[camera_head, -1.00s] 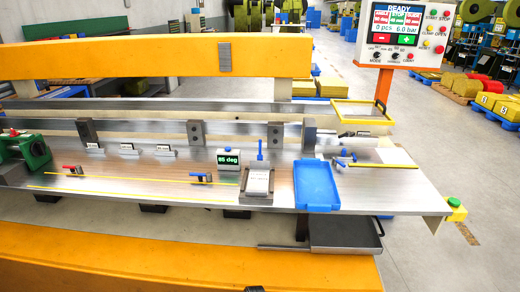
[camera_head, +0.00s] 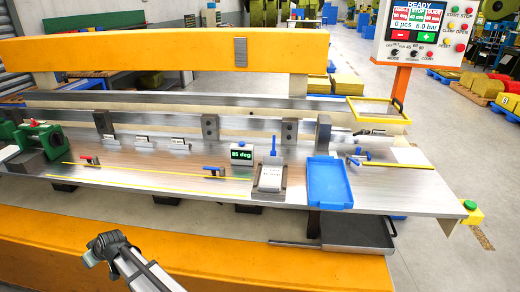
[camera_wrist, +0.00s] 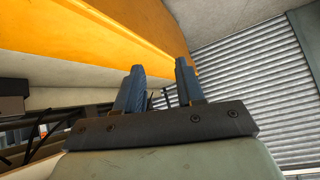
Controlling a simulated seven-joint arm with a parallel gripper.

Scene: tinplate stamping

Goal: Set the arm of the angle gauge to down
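The likely angle gauge is a small white box (camera_head: 242,152) on the steel bench with a dark screen and green digits, reading about 85 deg, though the first digit is unclear. A blue upright piece (camera_head: 273,147) stands just right of it; I cannot tell whether this is the gauge's arm. My arm shows at the lower left of the head view, in front of the bench and well away from the gauge. In the wrist view my gripper (camera_wrist: 160,88) has its two fingers apart with nothing between them. The gauge is not in the wrist view.
A grey block with a white top (camera_head: 270,178) and a blue tray (camera_head: 328,184) stand right of the gauge. Small red-handled (camera_head: 90,160) and blue-handled (camera_head: 214,172) clamps lie to its left. A yellow beam (camera_head: 170,52) spans behind; a control panel (camera_head: 410,34) stands at right.

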